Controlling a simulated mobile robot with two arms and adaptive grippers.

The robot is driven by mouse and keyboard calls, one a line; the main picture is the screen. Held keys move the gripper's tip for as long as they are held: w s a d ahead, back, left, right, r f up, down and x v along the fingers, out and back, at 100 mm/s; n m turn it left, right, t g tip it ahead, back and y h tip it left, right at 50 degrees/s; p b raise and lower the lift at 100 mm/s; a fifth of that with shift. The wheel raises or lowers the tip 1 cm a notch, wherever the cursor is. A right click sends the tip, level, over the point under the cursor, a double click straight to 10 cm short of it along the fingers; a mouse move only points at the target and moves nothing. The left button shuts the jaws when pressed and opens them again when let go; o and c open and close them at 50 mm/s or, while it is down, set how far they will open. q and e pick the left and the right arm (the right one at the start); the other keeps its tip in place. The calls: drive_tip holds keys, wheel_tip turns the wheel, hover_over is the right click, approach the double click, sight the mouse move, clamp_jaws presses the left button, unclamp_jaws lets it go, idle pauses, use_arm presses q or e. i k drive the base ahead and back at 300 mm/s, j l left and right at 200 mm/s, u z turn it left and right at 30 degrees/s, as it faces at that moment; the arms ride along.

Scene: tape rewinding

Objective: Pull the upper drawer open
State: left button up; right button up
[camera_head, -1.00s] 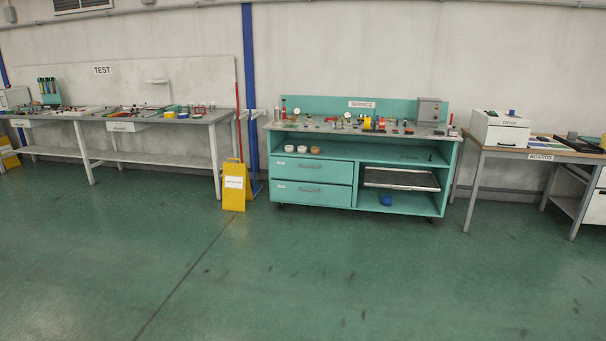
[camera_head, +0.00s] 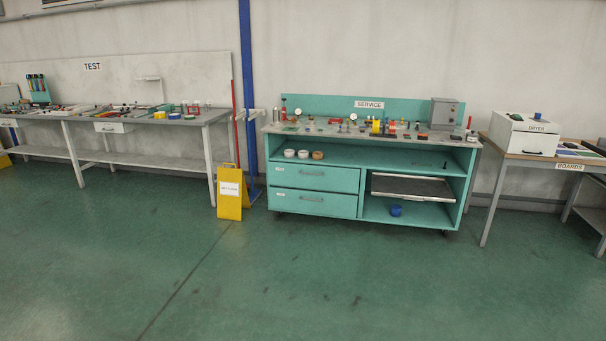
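The upper drawer (camera_head: 325,178) is the higher of two teal drawers in the left half of the service bench (camera_head: 466,190). It is shut, with a grey bar handle (camera_head: 312,173) at the middle of its front. The lower drawer (camera_head: 325,205) right below it is also shut. The bench stands some way ahead of me, across open floor. Neither of my grippers shows in the head view.
Green floor (camera_head: 330,290) lies clear up to the bench. A yellow floor sign (camera_head: 230,203) stands left of it, near a blue post (camera_head: 248,100). A test table (camera_head: 205,120) is at left, a table with a dryer (camera_head: 524,133) at right. A blue cup (camera_head: 396,210) sits on the bench's bottom shelf.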

sight(293, 174)
drive_tip(key=i+z, duration=0.3)
drive_tip(key=i, duration=1.95)
